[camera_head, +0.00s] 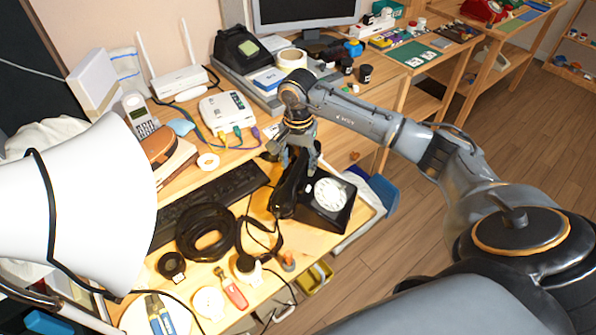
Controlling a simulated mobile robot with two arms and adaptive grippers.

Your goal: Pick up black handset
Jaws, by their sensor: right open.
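The black handset (290,187) lies on the left side of a black dial phone (327,199) with a white dial, near the desk's right edge. My right gripper (301,169) is open and points down over the far end of the handset. Its fingers hide part of that end, and I cannot tell if they touch it. My left gripper is not in view.
A white router (226,112) with cables stands behind. A large white lampshade-like object (75,205) blocks the left.

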